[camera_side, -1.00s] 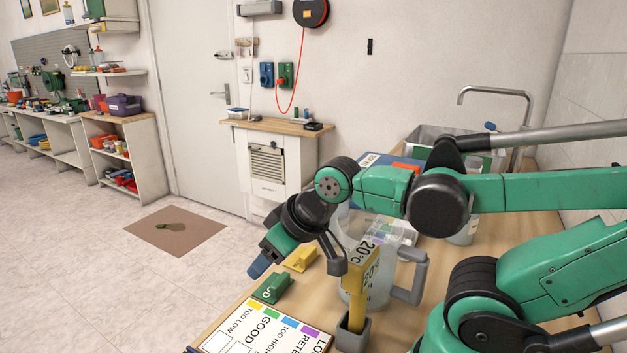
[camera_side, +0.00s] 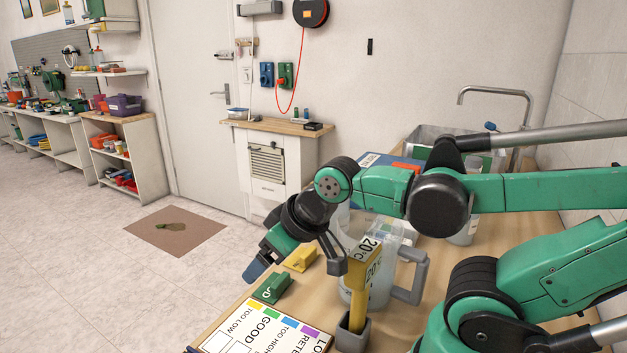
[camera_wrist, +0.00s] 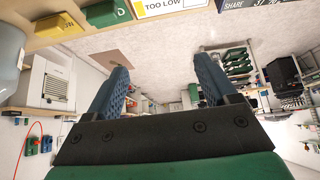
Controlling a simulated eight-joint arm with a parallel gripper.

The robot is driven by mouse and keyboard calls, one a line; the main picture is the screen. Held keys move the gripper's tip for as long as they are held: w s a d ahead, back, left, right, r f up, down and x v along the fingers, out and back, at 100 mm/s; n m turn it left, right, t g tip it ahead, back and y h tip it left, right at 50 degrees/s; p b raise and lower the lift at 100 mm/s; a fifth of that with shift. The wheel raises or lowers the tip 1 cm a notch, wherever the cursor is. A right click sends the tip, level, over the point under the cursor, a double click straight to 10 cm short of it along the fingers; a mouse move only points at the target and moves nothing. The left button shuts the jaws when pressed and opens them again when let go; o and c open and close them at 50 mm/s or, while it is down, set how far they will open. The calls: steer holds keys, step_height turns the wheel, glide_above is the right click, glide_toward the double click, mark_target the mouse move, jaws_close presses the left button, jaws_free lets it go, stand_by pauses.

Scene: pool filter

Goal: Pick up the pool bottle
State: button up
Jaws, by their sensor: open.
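I cannot make out with certainty which object is the pool bottle. A clear vessel (camera_side: 463,232) stands on the bench behind my arm, partly hidden by it. A large translucent jug with a grey handle (camera_side: 410,280) stands nearer, below my forearm. My gripper (camera_side: 256,268) is out past the bench's left edge, above the floor, tilted down and away from both vessels. In the wrist view its two blue fingers (camera_wrist: 163,88) are spread apart with nothing between them.
A green block (camera_side: 272,287), a yellow block (camera_side: 300,258) and a colour-coded card (camera_side: 262,332) lie along the bench's left side. A sink with a tap (camera_side: 495,95) is at the back.

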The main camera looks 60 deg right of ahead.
steer(key=shift+o, duration=1)
steer(key=shift+r, duration=0.1)
